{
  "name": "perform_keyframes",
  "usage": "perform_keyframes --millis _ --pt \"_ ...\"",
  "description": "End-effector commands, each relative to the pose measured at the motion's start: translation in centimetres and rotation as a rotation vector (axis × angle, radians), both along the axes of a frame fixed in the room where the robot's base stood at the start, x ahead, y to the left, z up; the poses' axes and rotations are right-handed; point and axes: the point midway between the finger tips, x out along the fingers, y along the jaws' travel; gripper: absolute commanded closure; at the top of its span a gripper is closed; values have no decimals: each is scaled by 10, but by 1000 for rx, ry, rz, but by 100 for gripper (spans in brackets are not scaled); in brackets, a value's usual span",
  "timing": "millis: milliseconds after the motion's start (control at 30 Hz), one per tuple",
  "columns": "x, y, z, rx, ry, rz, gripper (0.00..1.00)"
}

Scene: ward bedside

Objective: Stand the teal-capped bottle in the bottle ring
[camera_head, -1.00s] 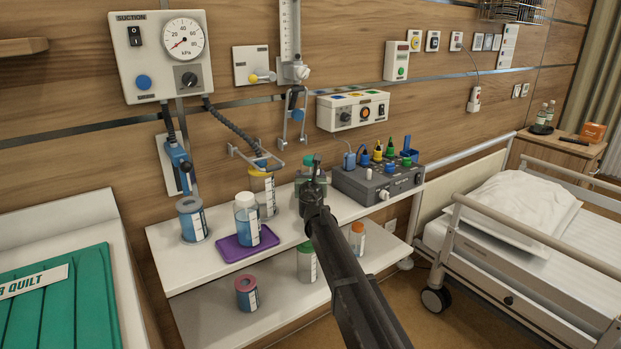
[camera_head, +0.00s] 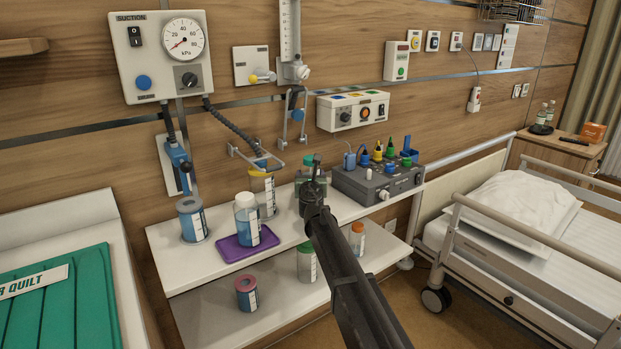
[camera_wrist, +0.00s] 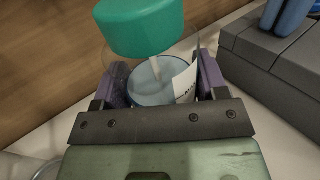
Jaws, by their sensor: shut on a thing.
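The teal-capped bottle (camera_wrist: 140,28) fills the middle of the wrist view, with a clear body and a white label. My gripper (camera_wrist: 160,85) is shut on its body below the cap, purple pads on both sides. In the head view my gripper (camera_head: 311,190) is over the back of the upper shelf, and my arm hides most of the bottle. I cannot tell for certain whether this bracket is the bottle ring.
A grey device (camera_head: 378,182) with coloured plugs stands close right of my gripper. A blue-labelled container (camera_head: 192,219) and a white-capped bottle (camera_head: 247,220) on a purple tray (camera_head: 227,250) stand left on the shelf (camera_head: 185,265). Several containers stand on the lower shelf.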

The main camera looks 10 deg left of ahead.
Motion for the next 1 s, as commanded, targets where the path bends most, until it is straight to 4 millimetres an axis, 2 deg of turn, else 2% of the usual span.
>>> perform_keyframes --millis 700,733,900,1000 --pt "0 0 -3 0 0 0 66" --pt "0 0 -3 0 0 0 32" --pt "0 0 -3 0 0 0 6" --pt "0 0 -3 0 0 0 4"
